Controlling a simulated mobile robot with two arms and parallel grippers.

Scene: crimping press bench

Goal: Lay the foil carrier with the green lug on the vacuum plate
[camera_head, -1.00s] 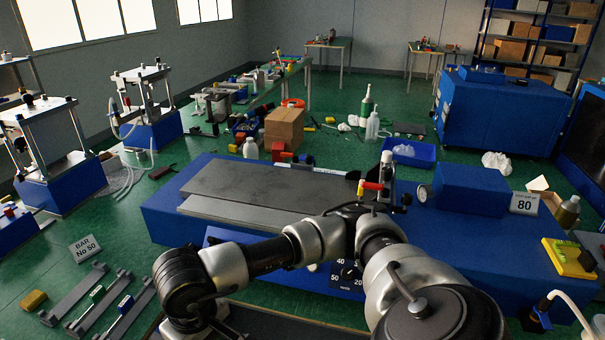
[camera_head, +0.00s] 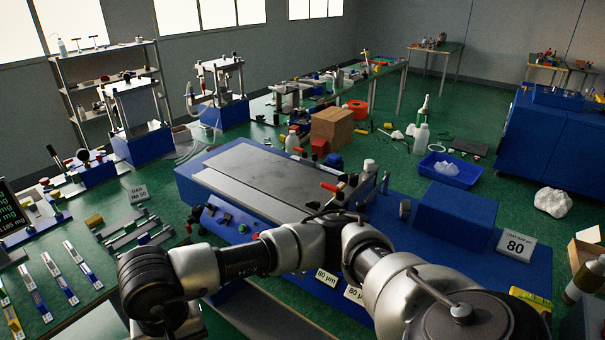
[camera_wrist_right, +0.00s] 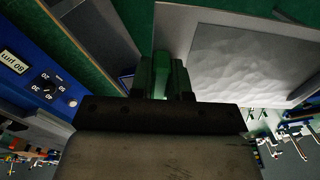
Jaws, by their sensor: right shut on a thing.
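In the right wrist view my right gripper (camera_wrist_right: 160,88) is shut on a green lug (camera_wrist_right: 161,66). Beside the lug is a light frame with a dark, wrinkled grey sheet (camera_wrist_right: 255,58), which looks like the foil carrier. In the head view the vacuum plate (camera_head: 262,176), a flat grey plate, lies on top of the blue machine (camera_head: 196,184), and nothing is clearly seen lying on it. My arm crosses in front of the machine and hides my right gripper there. My left gripper is not seen.
A cardboard box (camera_head: 335,127) stands behind. Several bars (camera_head: 135,232) lie at left. The front panel has a dial (camera_wrist_right: 48,86).

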